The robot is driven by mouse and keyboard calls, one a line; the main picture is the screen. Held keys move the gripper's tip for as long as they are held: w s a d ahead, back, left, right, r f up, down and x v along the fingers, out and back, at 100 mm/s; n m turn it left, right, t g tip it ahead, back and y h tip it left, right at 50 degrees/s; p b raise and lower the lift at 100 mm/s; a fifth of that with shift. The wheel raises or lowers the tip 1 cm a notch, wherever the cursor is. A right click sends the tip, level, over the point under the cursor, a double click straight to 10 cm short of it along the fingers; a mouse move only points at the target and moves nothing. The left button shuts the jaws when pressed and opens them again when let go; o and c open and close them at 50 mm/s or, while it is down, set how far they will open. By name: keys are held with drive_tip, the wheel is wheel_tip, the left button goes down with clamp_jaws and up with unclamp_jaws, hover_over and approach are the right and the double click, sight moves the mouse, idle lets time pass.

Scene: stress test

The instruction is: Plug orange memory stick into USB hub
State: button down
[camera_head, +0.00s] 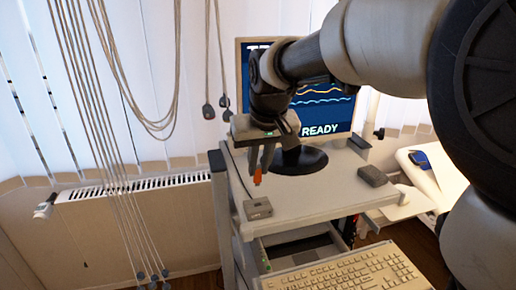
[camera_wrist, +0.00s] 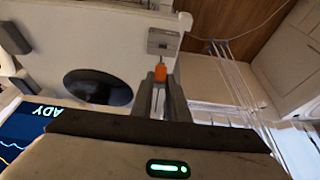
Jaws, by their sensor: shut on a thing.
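The orange memory stick (camera_head: 257,178) is held upright between the fingertips of my gripper (camera_head: 260,168), pointing down. In the wrist view the stick (camera_wrist: 160,72) shows at the ends of the two fingers. The small grey USB hub (camera_head: 258,208) lies on the left front corner of the cart's top shelf. In the head view the stick is above the hub with a gap between them. In the wrist view the hub (camera_wrist: 163,42) appears just beyond the stick. The hub's ports are too small to make out clearly.
A monitor (camera_head: 318,95) reading READY stands behind my gripper on a round black base (camera_head: 300,160). A dark block (camera_head: 372,176) lies on the right of the shelf. A keyboard (camera_head: 345,272) is below. Hanging cables (camera_head: 110,130) are to the left. The shelf's middle is clear.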

drive_tip(key=shift+f, duration=0.15)
drive_tip(key=shift+f+b, duration=1.7)
drive_tip(key=shift+f, duration=1.15)
drive_tip(key=shift+s, duration=0.2)
drive_tip(key=shift+f+b, duration=0.6)
drive_tip(key=shift+b, duration=0.05)
drive_tip(key=c, duration=1.6)
unclamp_jaws()
drive_tip(key=shift+c, duration=0.2)
